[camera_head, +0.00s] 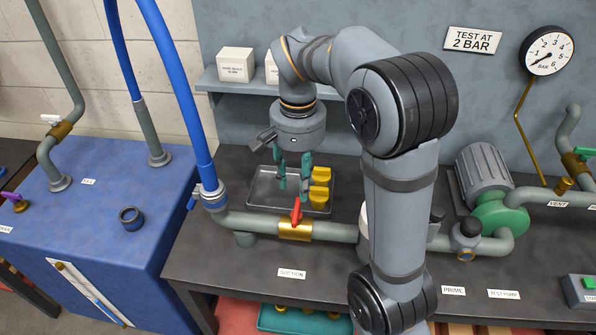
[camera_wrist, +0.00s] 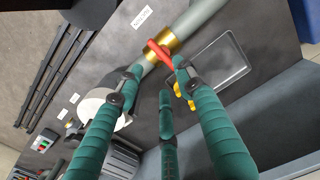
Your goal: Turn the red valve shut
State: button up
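The red valve handle (camera_head: 296,212) sits on a brass valve body (camera_head: 294,231) in the grey-green suction pipe (camera_head: 336,232). The handle appears to lie across the pipe. In the wrist view the red handle (camera_wrist: 160,52) shows just beyond the fingertips. My gripper (camera_head: 293,186) has green fingers pointing down and hangs above and behind the valve, over the tray. In the wrist view my gripper (camera_wrist: 158,75) has its fingers spread, with nothing between them. The fingers look apart from the handle.
A metal tray (camera_head: 257,206) with yellow parts (camera_head: 320,186) lies behind the pipe. A blue hose (camera_head: 190,115) rises at the pipe's left end. A green pump (camera_head: 498,213) with a motor stands at right. The bench front by the suction label (camera_head: 291,273) is clear.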

aim_at(298, 211)
jog(key=shift+r, duration=1.35)
notch_tip(298, 211, down, 12)
jog(key=shift+f, duration=0.1)
